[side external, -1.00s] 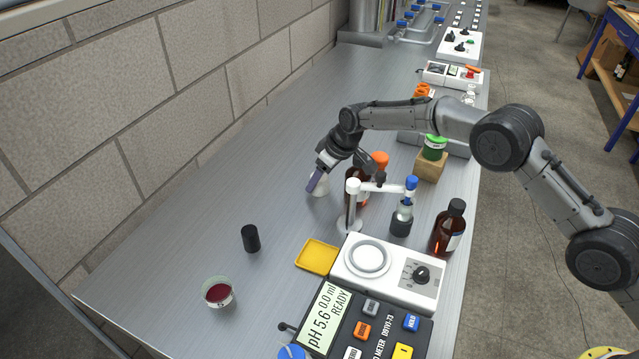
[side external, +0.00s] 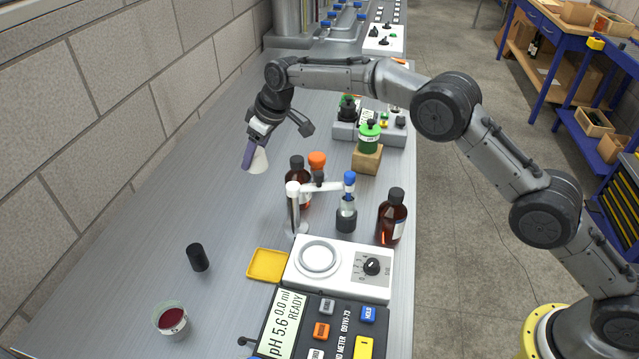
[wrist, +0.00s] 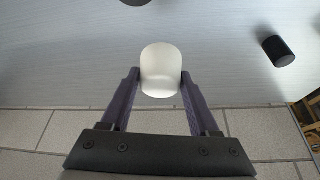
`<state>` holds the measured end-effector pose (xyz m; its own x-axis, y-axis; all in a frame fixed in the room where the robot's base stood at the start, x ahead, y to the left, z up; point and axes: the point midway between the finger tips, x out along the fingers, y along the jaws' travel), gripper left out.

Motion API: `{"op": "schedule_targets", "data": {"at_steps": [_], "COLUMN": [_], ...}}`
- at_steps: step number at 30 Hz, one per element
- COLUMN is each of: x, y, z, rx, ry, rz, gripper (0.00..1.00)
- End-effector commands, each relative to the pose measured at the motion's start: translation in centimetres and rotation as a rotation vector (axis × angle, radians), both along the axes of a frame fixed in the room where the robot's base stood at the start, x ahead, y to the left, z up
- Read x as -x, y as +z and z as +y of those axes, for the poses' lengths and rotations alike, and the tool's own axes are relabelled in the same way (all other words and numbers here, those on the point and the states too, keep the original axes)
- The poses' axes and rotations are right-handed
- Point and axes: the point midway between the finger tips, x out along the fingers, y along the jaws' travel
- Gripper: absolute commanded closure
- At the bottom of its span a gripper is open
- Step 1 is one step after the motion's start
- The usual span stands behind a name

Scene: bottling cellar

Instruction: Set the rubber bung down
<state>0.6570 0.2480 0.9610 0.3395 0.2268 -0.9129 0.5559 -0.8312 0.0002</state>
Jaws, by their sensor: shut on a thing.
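The rubber bung appears to be the pale, tapered piece (side external: 258,162) between the fingers of my gripper (side external: 253,150). In the wrist view the bung (wrist: 161,68) sits between the two purple fingertips (wrist: 160,76), which press on its sides. My gripper is shut on it. In the side view the bung hangs tilted above the grey metal bench (side external: 190,205), near the wall side, left of the brown bottles. It looks clear of the bench top.
A black cylinder (side external: 198,257) stands on the bench; it also shows in the wrist view (wrist: 278,50). A dish of red liquid (side external: 171,320), a yellow tray (side external: 267,265), a stirrer (side external: 345,275) and brown bottles (side external: 392,216) stand nearby. The bench along the wall is clear.

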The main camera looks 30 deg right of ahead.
Motion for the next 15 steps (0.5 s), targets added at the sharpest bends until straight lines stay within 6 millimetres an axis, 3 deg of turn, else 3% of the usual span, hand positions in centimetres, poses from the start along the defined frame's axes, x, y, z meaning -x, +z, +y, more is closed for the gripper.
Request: {"op": "schedule_targets", "data": {"at_steps": [5, 12, 15], "x": [-0.1, -0.1, 0.2], "y": [1.7, 6.0, 6.0], "z": [0.0, 0.0, -1.4], "rx": [-0.002, -0.002, 0.000], "ry": [0.000, 0.001, 0.000], "rz": [-0.005, -0.006, 0.001], "gripper": [0.97, 0.97, 0.97]}}
